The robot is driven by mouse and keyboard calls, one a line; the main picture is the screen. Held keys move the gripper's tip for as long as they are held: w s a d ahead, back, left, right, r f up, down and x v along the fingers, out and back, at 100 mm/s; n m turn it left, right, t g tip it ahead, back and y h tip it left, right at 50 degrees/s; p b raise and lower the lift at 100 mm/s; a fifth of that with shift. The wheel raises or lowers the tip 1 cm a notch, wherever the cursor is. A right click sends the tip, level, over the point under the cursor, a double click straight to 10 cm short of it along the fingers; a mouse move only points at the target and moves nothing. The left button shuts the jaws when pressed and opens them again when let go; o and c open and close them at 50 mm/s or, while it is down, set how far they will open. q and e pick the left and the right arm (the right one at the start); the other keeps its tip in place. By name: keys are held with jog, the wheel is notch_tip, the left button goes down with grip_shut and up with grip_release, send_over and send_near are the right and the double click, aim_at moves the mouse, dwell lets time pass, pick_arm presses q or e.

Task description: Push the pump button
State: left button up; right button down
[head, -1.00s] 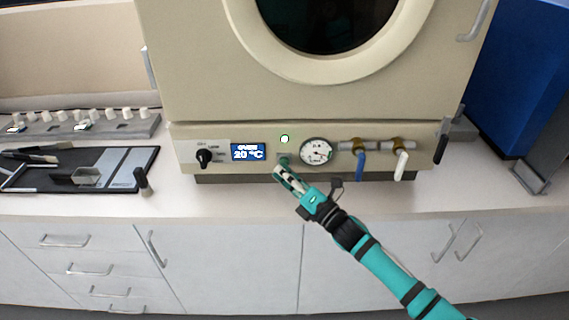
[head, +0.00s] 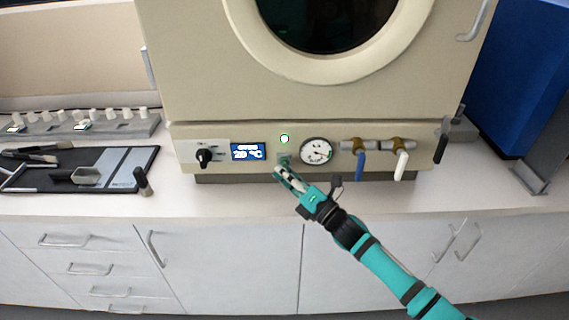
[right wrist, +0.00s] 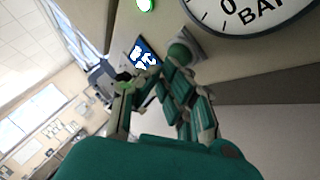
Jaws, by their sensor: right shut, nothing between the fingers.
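The pump button is a round green button (right wrist: 180,52) on a small grey plate, seen in the right wrist view beside the gauge. In the head view the button (head: 284,160) is small, below the indicator lamp, and partly covered by my gripper. My right gripper (head: 279,173) is shut and empty, with its fingertips at the panel just below the button. In the right wrist view the fingers of the right gripper (right wrist: 150,85) reach up close to the button; I cannot tell whether they touch it. My left gripper is not in view.
The beige oven (head: 190,70) carries a black knob (head: 204,156), a blue display (head: 248,151), a lamp (head: 284,139), a pressure gauge (head: 316,151), a blue valve handle (head: 360,164) and a white one (head: 401,165). A black tray (head: 120,155) with tools lies left. The counter front is clear.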

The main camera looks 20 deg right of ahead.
jog(key=shift+w+d, duration=0.1)
jog(key=shift+w, duration=0.2)
jog(key=shift+s, duration=0.4)
dwell(0.3)
jog(key=s+a+p, duration=0.1)
jog(key=s+a, duration=0.1)
jog(key=s, duration=0.3)
jog(key=shift+s+p, duration=0.4)
